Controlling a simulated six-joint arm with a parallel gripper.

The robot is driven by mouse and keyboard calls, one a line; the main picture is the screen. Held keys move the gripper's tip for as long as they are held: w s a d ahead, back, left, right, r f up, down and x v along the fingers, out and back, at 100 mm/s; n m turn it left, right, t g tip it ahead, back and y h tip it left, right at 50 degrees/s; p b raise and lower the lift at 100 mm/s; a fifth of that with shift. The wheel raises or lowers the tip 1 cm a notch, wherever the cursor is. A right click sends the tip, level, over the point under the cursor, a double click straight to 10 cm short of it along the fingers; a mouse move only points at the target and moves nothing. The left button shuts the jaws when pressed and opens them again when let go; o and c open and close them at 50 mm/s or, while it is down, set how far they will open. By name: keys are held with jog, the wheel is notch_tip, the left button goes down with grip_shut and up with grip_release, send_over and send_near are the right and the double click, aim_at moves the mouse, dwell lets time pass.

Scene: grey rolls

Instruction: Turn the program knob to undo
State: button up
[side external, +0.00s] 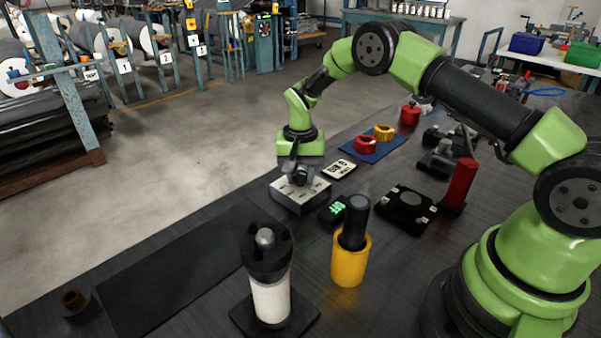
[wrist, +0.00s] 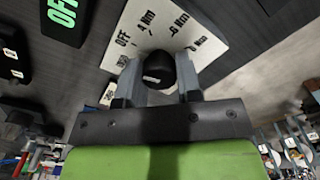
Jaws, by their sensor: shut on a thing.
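The program knob (wrist: 158,72) is a dark round knob with a small pale mark, on a light panel box (side external: 303,196) on the bench. The panel (wrist: 190,28) carries black labels; I can read OFF and several Nm settings, and no undo label that I can make out. My gripper (side external: 300,178) points down over the box. In the wrist view its two grey fingers (wrist: 157,80) are shut on the knob, one on each side. In the side view the knob is mostly hidden by the gripper. Which label the knob's mark points at is unclear.
A black display (wrist: 63,15) with green OFF lettering stands close beside the box. A yellow cup (side external: 350,262) holding a black cylinder and a white-and-black canister (side external: 270,295) stand nearer the camera. A blue mat (side external: 372,149) with red and yellow parts lies behind. A dark mat (side external: 180,268) is bare.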

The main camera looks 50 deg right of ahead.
aim_at(300, 172)
jog(key=n, duration=0.5)
jog(key=shift+n, duration=0.4)
dwell(0.3)
jog(key=o, duration=0.9)
jog(key=shift+o, duration=0.2)
notch_tip(300, 172, up, 10)
jog(key=shift+r, duration=0.1)
